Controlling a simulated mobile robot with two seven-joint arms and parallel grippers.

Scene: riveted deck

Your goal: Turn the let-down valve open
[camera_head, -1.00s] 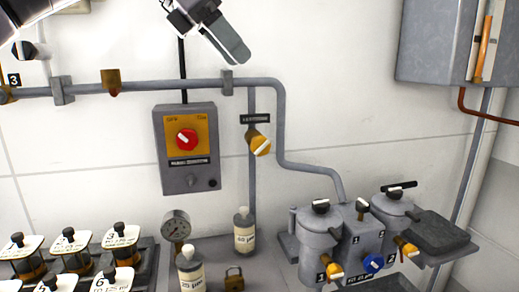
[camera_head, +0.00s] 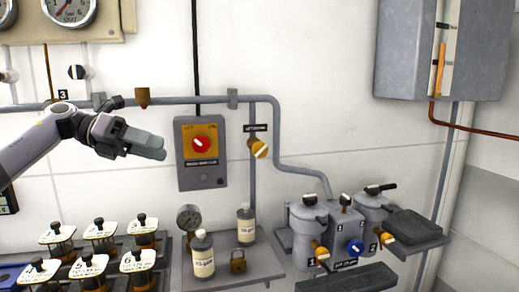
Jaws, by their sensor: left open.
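The let-down valve (camera_head: 259,148) is a small orange valve with a pale, slanted handle. It sits on the thin vertical grey pipe, right of the switch box. A dark label (camera_head: 255,127) with white lettering, too small to read surely, is just above it. My left gripper (camera_head: 152,147) reaches in from the left and points right. It is open and looks empty, seen nearly edge-on. In the picture it is left of the switch box, well apart from the valve. My right gripper is not in view.
The grey switch box (camera_head: 203,178) with a red knob lies between gripper and valve in the picture. Grey canisters (camera_head: 309,232) stand at right. Wall around the valve is clear.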

